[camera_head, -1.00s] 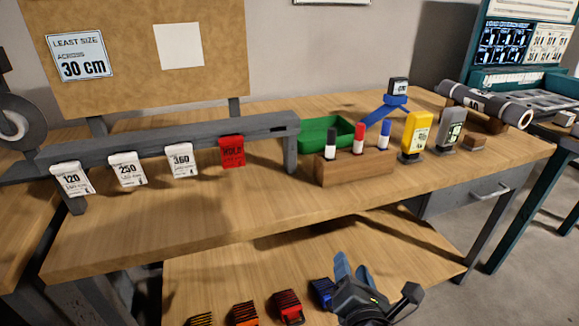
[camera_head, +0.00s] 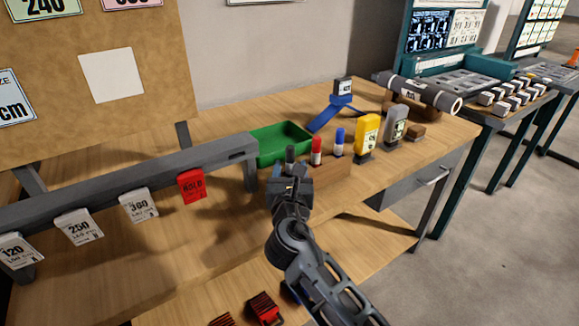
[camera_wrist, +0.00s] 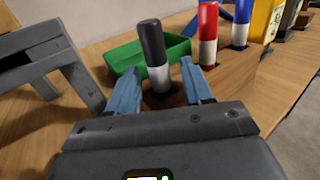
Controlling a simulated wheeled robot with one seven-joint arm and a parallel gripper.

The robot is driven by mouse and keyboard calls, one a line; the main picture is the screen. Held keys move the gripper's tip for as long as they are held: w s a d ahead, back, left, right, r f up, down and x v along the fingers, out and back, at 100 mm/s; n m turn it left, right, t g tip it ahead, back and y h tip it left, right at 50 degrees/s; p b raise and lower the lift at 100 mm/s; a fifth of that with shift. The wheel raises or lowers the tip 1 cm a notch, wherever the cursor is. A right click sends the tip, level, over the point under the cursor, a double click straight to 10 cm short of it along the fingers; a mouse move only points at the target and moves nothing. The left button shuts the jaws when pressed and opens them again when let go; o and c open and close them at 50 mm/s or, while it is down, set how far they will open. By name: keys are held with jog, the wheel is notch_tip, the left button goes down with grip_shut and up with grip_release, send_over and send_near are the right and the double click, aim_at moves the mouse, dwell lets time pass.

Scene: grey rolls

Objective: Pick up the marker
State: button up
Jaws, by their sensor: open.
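Three markers stand upright in a wooden block (camera_head: 332,174): a black-capped marker (camera_wrist: 153,50), a red marker (camera_wrist: 208,32) and a blue marker (camera_wrist: 241,22). In the head view the black marker (camera_head: 290,155) is partly hidden behind my gripper (camera_head: 290,172); the red marker (camera_head: 316,150) and blue marker (camera_head: 339,142) stand to its right. In the wrist view my gripper (camera_wrist: 158,88) is open, with one blue finger on each side of the black marker's lower white body. Gaps show between fingers and marker. Its base sits in the block.
A green tray (camera_head: 285,140) lies behind the block.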

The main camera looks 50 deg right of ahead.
jog(key=shift+x, duration=0.8)
jog(key=shift+c, duration=0.2)
grip_shut()
